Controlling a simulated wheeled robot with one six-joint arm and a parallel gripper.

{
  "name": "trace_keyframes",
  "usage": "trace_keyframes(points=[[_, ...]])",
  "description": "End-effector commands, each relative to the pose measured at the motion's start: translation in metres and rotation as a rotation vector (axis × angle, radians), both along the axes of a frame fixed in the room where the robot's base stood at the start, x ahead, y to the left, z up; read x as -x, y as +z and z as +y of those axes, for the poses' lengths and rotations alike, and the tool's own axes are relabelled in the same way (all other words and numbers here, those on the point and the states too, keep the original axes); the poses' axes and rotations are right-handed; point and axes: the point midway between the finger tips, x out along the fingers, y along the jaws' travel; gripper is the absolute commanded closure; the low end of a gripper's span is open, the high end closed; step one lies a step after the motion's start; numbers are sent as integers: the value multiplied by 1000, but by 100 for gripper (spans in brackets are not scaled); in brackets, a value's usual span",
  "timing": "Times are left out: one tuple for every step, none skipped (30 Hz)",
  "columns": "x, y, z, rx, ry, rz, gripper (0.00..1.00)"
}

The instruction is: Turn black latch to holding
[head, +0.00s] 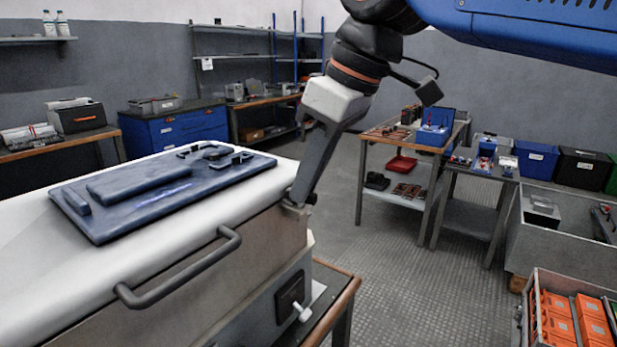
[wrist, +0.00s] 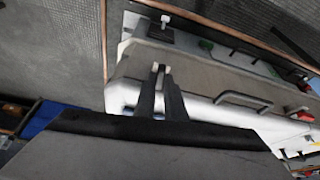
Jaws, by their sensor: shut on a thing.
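My gripper (head: 300,195) reaches down to the right end of the large white-topped case (head: 262,195), at its upper edge. Its fingers are closed on a small dark piece, the black latch (head: 291,206), which is mostly hidden by the fingertips. In the wrist view, the fingertips (wrist: 160,68) are close together against the grey side of the case (wrist: 205,75). The latch cannot be made out clearly there, and its angle cannot be read.
A dark plate with a white knob (head: 291,298) sits lower on the case end. A grey bar handle (head: 180,270) sticks out from the front side. A dark blue panel (head: 150,185) lies on top. Open floor (head: 400,280) lies to the right, before worktables.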

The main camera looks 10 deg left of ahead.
Motion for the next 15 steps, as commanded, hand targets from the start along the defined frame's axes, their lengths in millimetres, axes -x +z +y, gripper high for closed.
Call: trace_keyframes(points=[[1, 0, 0, 0, -24, -1, 100], [1, 0, 1, 0, -39, -1, 100], [1, 0, 1, 0, -59, -1, 100], [1, 0, 1, 0, -73, 0, 100], [1, 0, 1, 0, -85, -1, 100], [1, 0, 1, 0, -100, 0, 100], [1, 0, 1, 0, -108, 0, 100], [1, 0, 1, 0, -118, 0, 100], [1, 0, 1, 0, -128, 0, 100], [1, 0, 1, 0, -134, -1, 100], [1, 0, 1, 0, -139, -1, 100], [1, 0, 1, 0, -145, 0, 100], [1, 0, 1, 0, -149, -1, 100], [1, 0, 1, 0, -152, -1, 100], [1, 0, 1, 0, -154, -1, 100]])
